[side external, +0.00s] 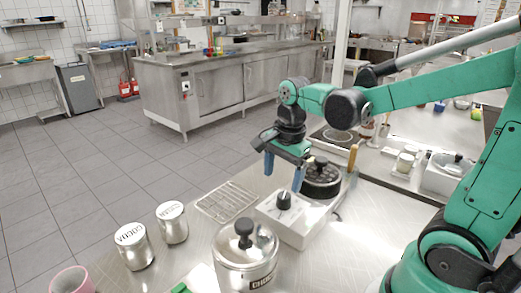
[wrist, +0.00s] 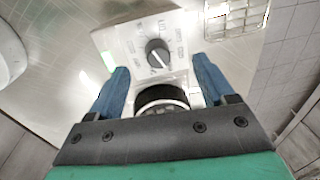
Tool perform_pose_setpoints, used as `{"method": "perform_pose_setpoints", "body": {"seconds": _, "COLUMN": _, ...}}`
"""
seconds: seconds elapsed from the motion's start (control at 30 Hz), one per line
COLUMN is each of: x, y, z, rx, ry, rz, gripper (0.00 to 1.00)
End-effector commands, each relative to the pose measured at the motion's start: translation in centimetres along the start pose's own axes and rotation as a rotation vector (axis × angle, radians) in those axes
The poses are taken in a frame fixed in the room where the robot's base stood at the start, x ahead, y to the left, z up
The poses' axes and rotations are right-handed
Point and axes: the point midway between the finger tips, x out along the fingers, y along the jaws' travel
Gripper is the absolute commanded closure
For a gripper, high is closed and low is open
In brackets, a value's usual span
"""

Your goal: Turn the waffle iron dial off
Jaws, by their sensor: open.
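The waffle iron has a white base (side external: 297,223) and a round black plate section (side external: 322,180) behind it. Its dark dial (side external: 284,200) stands up from the base. In the wrist view the dial (wrist: 158,54) sits on the white panel (wrist: 128,40), with a light pointer line slanting across it; the printed marks around it are too small to read. My gripper (side external: 283,172) is open, its blue fingers pointing down above and behind the dial. In the wrist view the fingertips (wrist: 160,66) lie to either side of the dial, apart from it. A dark round part (wrist: 162,97) shows between the fingers.
A lidded steel canister (side external: 247,262) stands close in front of the waffle iron. A wooden handle (side external: 352,158) rises behind the black plate section.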

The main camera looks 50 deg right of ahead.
Motion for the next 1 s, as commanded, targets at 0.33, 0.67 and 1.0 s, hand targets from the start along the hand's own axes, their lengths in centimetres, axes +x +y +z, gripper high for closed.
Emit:
{"method": "perform_pose_setpoints", "body": {"seconds": 0.33, "x": 1.9, "y": -0.2, "z": -1.5, "rx": 0.375, "ry": 0.000, "rz": 0.117, "gripper": 0.24}}
{"method": "perform_pose_setpoints", "body": {"seconds": 0.67, "x": 5.7, "y": 0.2, "z": -1.4, "rx": 0.370, "ry": 0.000, "rz": 0.114, "gripper": 0.24}}
{"method": "perform_pose_setpoints", "body": {"seconds": 1.0, "x": 6.7, "y": 0.4, "z": -1.3, "rx": 0.369, "ry": 0.000, "rz": 0.114, "gripper": 0.24}}
